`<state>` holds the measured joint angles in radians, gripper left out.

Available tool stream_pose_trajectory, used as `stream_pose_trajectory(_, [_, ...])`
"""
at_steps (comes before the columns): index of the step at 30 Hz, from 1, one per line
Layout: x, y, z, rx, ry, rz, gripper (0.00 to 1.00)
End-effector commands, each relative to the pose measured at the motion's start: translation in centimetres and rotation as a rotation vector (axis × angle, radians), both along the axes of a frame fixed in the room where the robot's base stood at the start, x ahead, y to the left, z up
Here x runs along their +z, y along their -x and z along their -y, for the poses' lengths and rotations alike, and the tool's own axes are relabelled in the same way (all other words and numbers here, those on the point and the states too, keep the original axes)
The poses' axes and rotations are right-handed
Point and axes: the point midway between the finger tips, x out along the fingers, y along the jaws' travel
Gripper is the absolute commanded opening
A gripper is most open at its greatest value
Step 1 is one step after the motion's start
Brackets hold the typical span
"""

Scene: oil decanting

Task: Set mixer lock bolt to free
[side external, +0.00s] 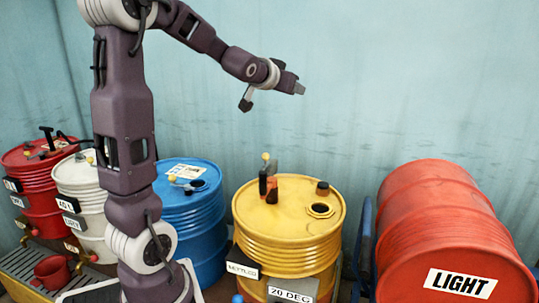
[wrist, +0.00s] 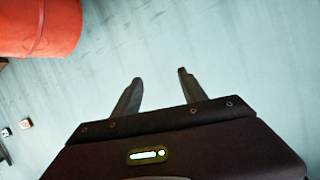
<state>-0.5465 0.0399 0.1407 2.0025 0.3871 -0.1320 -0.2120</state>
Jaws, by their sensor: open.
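A yellow drum (side external: 285,243) stands upright in the middle of the side external view. On its lid is an orange and black fitting (side external: 267,186) with a yellow knob on top, which looks like the mixer. I cannot make out a lock bolt or its position. My gripper (side external: 299,89) is high above the drums, up and slightly right of the fitting in that view, and touches nothing. In the wrist view my gripper (wrist: 160,77) has its two fingers apart with nothing between them.
A large red drum (side external: 435,225) marked LIGHT lies at the right. Blue (side external: 190,215), white (side external: 85,205) and red (side external: 35,190) drums stand at the left. A red mug (side external: 53,272) is at the lower left. The wrist view shows part of a red drum (wrist: 38,25). Air around my gripper is clear.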

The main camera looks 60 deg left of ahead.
Motion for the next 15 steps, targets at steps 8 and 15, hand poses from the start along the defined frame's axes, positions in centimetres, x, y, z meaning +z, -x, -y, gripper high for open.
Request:
stream_pose_trajectory(8, [-7.5,1.4,-19.2,-0.042,-0.221,0.257,0.5])
stream_pose_trajectory(15, [-24.3,0.8,-18.2,-0.051,-0.219,0.26,0.5])
